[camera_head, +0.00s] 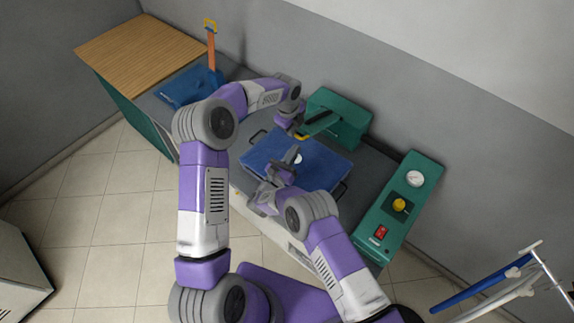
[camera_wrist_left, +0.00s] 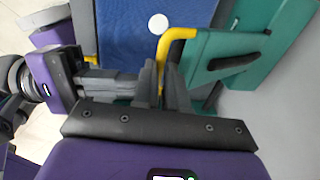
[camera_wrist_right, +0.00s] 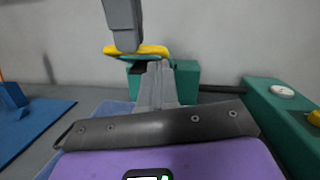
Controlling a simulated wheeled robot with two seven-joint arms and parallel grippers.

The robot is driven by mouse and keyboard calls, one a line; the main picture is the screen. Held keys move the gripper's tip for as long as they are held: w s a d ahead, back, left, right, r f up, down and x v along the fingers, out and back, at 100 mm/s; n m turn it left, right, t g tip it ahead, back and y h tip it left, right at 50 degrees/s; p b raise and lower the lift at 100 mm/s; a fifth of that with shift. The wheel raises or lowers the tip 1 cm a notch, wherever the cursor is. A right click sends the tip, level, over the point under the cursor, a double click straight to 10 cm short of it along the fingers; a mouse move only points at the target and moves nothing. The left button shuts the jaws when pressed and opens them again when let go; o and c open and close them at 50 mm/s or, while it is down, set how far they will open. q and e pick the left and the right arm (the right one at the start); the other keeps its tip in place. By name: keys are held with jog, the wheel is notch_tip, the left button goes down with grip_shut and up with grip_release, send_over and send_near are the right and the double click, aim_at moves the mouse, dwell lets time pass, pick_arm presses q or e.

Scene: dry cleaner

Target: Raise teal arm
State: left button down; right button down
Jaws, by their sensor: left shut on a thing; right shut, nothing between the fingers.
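The teal arm (camera_head: 318,124) reaches from a teal housing (camera_head: 340,112) at the back of the press, over a blue board (camera_head: 312,158). Its yellow handle (camera_wrist_left: 173,42) is at the arm's free end. My left gripper (camera_head: 297,131) is shut on the yellow handle, and its fingers partly hide it; the handle also shows in the right wrist view (camera_wrist_right: 150,50), with a grey left finger in front of it. My right gripper (camera_head: 287,162) is shut and empty over the blue board, below and in front of the handle. The arm's exact tilt is hard to tell.
A white round knob (camera_head: 297,158) shows near my right gripper. A teal control panel (camera_head: 400,212) with a gauge, yellow knob and red switch stands at right. A hanger rack (camera_head: 535,260) stands at lower right.

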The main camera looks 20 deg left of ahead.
aim_at(301, 139)
pick_arm(q)
jog(key=shift+w+d+r+t, duration=0.2)
jog(key=shift+w+d+t, duration=0.1)
jog(key=shift+w+d, duration=0.2)
pick_arm(e)
jog(key=shift+w+r, duration=0.3)
jog(key=shift+r, duration=0.1)
pick_arm(q)
jog(key=c, duration=1.6)
grip_release()
jog(key=shift+c, duration=0.2)
jog(key=o, duration=0.5)
jog(key=shift+w+d+f, duration=0.1)
jog(key=shift+w+f, duration=0.05)
jog(key=shift+w, duration=0.2)
pick_arm(e)
jog(key=shift+w+d+r+g, duration=0.2)
jog(key=shift+w+r+g, duration=0.1)
jog(key=shift+w+r, duration=0.4)
pick_arm(q)
jog(key=shift+a+f, duration=0.1)
jog(key=shift+a, duration=0.15)
